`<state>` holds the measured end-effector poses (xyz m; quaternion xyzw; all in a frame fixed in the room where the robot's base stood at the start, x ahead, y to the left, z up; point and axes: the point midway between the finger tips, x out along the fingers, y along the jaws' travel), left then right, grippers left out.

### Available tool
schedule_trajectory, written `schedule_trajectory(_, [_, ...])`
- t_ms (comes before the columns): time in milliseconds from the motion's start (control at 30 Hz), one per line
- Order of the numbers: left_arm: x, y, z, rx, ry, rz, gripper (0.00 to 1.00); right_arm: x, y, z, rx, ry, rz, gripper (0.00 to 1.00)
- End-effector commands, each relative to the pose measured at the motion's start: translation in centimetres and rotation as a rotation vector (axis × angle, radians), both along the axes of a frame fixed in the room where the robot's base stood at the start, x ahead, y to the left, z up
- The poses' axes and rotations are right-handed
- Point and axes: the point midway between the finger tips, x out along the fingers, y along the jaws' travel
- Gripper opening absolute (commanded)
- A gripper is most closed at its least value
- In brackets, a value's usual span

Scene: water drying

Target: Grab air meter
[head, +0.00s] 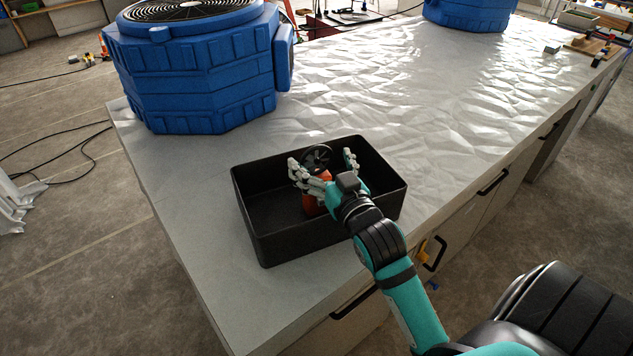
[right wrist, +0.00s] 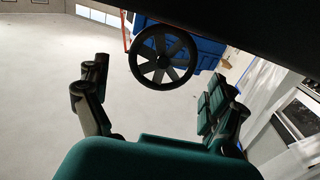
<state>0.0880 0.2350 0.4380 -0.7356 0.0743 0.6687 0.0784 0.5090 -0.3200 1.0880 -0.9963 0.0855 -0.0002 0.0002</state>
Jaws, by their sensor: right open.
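The air meter shows in the head view as an orange-red body (head: 311,190) with a round black fan head (head: 317,157). It is inside a black bin (head: 277,254) on the table. My right gripper (head: 322,162) is open over the bin, with its fingers on either side of the fan head. In the right wrist view the fan head (right wrist: 163,57) shows beyond the open fingers (right wrist: 157,100), near the top middle. My arm hides part of the meter's body. My left gripper is not in these views.
A large blue fan unit (head: 195,75) stands at the table's left end, behind the bin. Another blue unit (head: 470,12) stands at the far end. The light wrinkled tabletop (head: 420,90) between them is mostly clear. Drawer handles (head: 492,182) stick out along the front.

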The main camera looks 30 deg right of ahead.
Motion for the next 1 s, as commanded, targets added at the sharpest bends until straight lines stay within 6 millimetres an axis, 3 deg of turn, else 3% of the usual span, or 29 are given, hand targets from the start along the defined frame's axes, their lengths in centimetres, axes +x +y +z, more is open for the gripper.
schedule_trajectory(100, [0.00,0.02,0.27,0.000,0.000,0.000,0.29,0.89,-0.15,0.01,0.000,0.001,0.000,0.94])
schedule_trajectory(333, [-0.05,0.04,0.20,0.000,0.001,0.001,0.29,0.94,-0.17,-0.11,-0.001,0.001,0.000,0.93])
schedule_trajectory(900, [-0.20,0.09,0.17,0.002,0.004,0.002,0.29,0.91,-0.18,-0.09,-0.001,0.001,0.000,0.18])
schedule_trajectory(1000, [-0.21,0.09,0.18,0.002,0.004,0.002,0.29,0.90,-0.18,-0.03,-0.001,-0.001,0.000,0.10])
